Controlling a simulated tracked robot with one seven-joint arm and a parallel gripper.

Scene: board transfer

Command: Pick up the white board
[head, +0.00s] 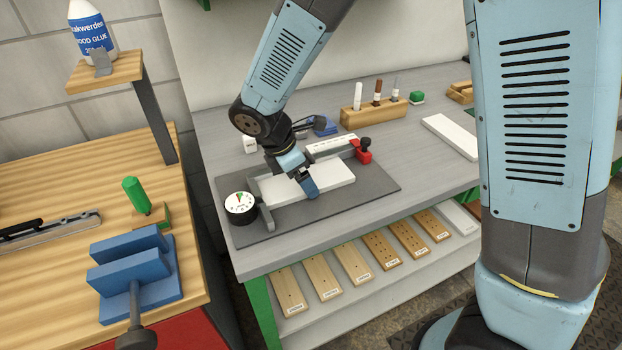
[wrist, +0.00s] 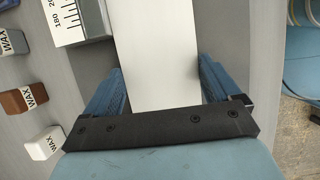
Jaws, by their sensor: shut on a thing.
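The white board (head: 335,180) lies flat on the dark grey mat (head: 375,190), on the grey bench. My gripper (head: 302,178) reaches down over its middle, with one blue finger at the near long edge. The far finger is mostly hidden in the head view. In the wrist view the board (wrist: 155,50) runs between the two blue fingers of my gripper (wrist: 160,88), which are shut on its long edges. I cannot tell whether it is lifted off the mat.
A round dial gauge (head: 240,204) stands at the board's left end, and a ruled fence with a red clamp (head: 363,155) lies behind it. A wooden marker rack (head: 372,115) stands at the back. Another white board (head: 451,136) lies farther right.

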